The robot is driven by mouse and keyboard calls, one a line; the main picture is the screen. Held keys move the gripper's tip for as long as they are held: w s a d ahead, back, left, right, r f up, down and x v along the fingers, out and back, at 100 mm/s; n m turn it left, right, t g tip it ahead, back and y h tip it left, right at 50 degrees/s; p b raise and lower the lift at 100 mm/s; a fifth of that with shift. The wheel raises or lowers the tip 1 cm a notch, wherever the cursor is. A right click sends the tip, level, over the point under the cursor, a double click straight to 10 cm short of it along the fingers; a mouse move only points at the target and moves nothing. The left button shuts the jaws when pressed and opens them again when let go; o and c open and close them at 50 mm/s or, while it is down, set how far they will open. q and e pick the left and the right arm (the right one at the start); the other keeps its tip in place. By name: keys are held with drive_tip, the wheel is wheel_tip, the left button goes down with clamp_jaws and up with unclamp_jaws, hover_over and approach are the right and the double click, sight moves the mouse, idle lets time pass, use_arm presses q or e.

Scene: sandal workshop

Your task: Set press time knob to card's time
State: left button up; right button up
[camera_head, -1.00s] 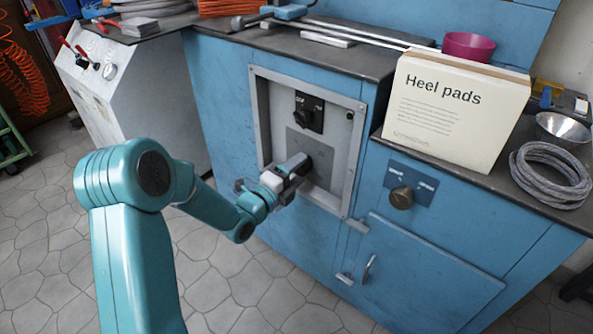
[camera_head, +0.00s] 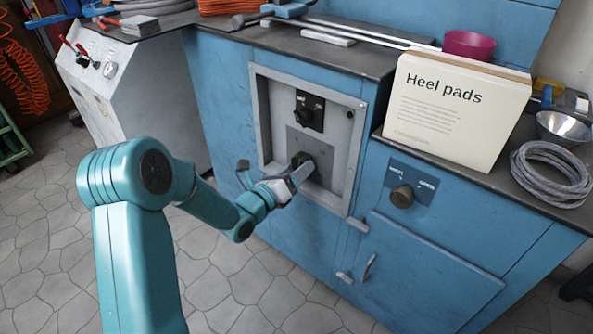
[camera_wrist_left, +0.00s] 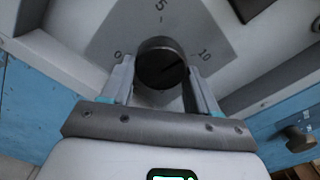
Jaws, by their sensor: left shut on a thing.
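The time knob (camera_wrist_left: 162,62) is a dark round knob on a grey plate (camera_wrist_left: 210,35) marked 0, 5 and 10. My left gripper (camera_wrist_left: 163,80) is shut on this knob, one finger on each side. In the head view the left gripper (camera_head: 299,172) reaches into the recessed panel (camera_head: 340,150), and its fingers partly cover the knob. Which mark the knob points to I cannot tell. A cream board or box (camera_head: 455,110) headed "Heel pads" stands on the bench; its small print is unreadable, and I make out no time on it. My right gripper is not in view.
A black switch knob (camera_head: 306,113) sits above in the same recess. Another round knob (camera_head: 402,196) is on the blue cabinet to the right, above a door handle (camera_head: 369,267). A grey coiled hose (camera_head: 550,175) and a magenta bowl (camera_head: 469,45) are on the bench.

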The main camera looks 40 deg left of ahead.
use_arm(q)
drive_tip(key=shift+f+m, duration=0.1)
drive_tip(key=shift+m, duration=1.8)
drive_tip(key=o, duration=1)
drive_tip(key=shift+a, duration=0.1)
drive_tip(key=s, duration=0.5)
drive_tip(key=s+p, duration=0.1)
drive_tip(key=s, duration=0.5)
drive_tip(key=s+a, duration=0.1)
drive_tip(key=s, duration=0.4)
drive_tip(key=shift+s+a, duration=0.1)
drive_tip(key=shift+s, duration=0.05)
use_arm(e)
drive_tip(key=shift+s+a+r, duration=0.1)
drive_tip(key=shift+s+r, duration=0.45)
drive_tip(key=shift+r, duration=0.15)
use_arm(q)
drive_tip(key=shift+o, duration=0.4)
drive_tip(key=shift+p, duration=0.3)
